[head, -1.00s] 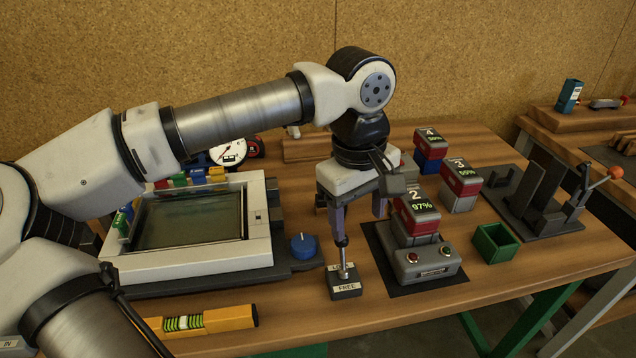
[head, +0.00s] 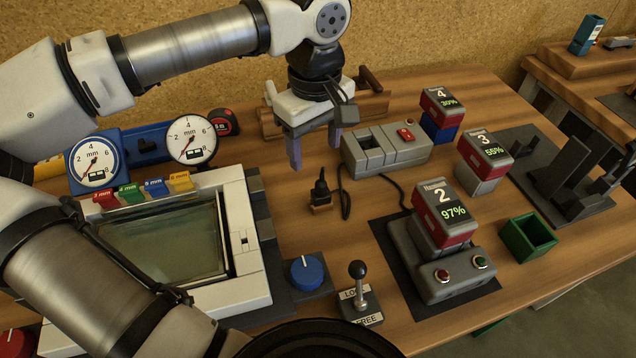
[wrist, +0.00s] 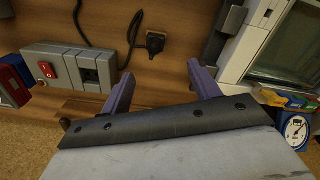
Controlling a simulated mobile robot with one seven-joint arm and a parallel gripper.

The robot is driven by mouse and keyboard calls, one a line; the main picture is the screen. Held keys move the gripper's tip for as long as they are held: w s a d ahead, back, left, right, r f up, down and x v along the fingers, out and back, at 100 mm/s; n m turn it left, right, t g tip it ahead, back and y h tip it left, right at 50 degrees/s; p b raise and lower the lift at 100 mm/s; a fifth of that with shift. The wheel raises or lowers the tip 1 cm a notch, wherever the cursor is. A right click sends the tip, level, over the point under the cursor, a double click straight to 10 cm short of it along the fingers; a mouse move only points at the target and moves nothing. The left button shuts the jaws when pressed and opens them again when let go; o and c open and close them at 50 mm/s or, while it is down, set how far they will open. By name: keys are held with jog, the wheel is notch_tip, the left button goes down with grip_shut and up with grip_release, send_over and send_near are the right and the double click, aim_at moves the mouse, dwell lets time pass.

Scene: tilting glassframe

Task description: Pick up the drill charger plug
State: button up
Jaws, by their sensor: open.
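The black plug (head: 320,188) stands upright on a small wooden block (head: 321,208) in the middle of the bench, with a black cord beside it. It also shows in the wrist view (wrist: 155,42), at the top centre. My gripper (head: 314,150) is open and empty, above the bench and behind the plug, and does not touch it. In the wrist view, its two purple fingers (wrist: 160,74) are spread apart, with the plug beyond the gap between their tips.
A grey socket box (head: 385,149) with a red switch stands right of my gripper. A charger (head: 450,275) holding battery 2 (head: 445,212) is front right. The framed glass tray (head: 248,262), blue knob (head: 305,272) and lever (head: 358,285) are left and in front.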

notch_tip(320, 180, down, 6)
jog(key=shift+d+f+p, duration=0.1)
jog(key=shift+p, duration=0.2)
jog(key=shift+d+f+p, duration=0.2)
jog(key=shift+f+p, duration=0.2)
jog(key=shift+f, duration=0.95)
jog(key=shift+d+f+p, duration=0.2)
jog(key=shift+f+p, duration=0.2)
jog(key=shift+f, duration=0.9)
jog(key=c, duration=0.9)
jog(key=shift+c, duration=0.2)
jog(key=shift+r, duration=0.15)
notch_tip(320, 180, up, 19)
jog(key=shift+r+b, duration=0.2)
jog(key=shift+b, duration=0.95)
notch_tip(320, 180, up, 5)
jog(key=p, duration=0.4)
send_over(321, 182)
jog(key=shift+r, duration=0.2)
jog(key=shift+f, duration=0.1)
